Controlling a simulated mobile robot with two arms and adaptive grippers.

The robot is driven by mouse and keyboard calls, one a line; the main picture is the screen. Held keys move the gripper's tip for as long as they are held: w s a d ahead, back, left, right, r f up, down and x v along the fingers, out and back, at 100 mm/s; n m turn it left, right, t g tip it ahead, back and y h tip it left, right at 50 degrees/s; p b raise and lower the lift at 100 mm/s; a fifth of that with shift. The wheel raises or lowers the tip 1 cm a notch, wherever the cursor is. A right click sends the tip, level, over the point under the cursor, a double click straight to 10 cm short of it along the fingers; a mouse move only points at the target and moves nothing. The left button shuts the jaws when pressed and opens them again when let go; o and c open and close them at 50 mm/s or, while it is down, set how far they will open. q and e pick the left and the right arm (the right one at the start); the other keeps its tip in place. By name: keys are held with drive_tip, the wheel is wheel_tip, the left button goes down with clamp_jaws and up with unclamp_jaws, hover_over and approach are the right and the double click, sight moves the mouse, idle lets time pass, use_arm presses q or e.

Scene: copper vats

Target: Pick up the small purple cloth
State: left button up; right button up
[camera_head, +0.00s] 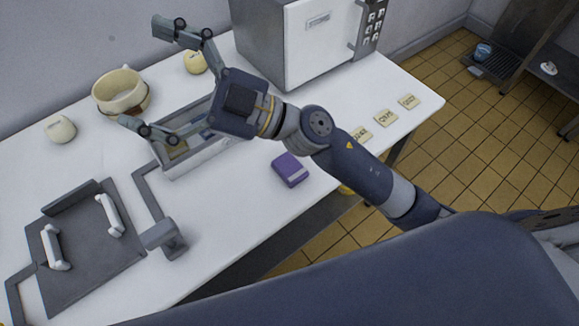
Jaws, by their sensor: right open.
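The small purple cloth (290,170) lies folded on the white table, near its front edge, below and right of my right gripper in the picture. My right gripper (147,76) is open, with its two fingers spread wide and pointing left. It hangs over the area of a shallow box (196,158) and is apart from the cloth. My left gripper is not in view.
A microwave (300,45) stands at the back. A dark panel with white handles (85,245) lies at the front left. Small labelled tiles (386,118) lie at the right. White table (240,215) around the cloth is bare.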

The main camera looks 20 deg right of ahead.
drive_tip(key=s+a+f+n+g+h, duration=0.35)
drive_tip(key=s+f+n+g, duration=0.2)
drive_tip(key=g, duration=0.35)
drive_tip(key=m+t+h, duration=0.1)
drive_tip(key=m+h, duration=0.3)
drive_tip(key=h, duration=1.5)
hover_over(290, 166)
drive_tip(key=f, duration=2.4)
drive_tip(key=shift+w+p, duration=0.25)
drive_tip(key=shift+p, duration=0.1)
drive_tip(key=shift+s+f+p, duration=0.2)
drive_tip(key=shift+f+p, duration=0.6)
drive_tip(key=shift+f, duration=2.15)
drive_tip(key=c, duration=1.2)
drive_tip(key=shift+r, duration=0.15)
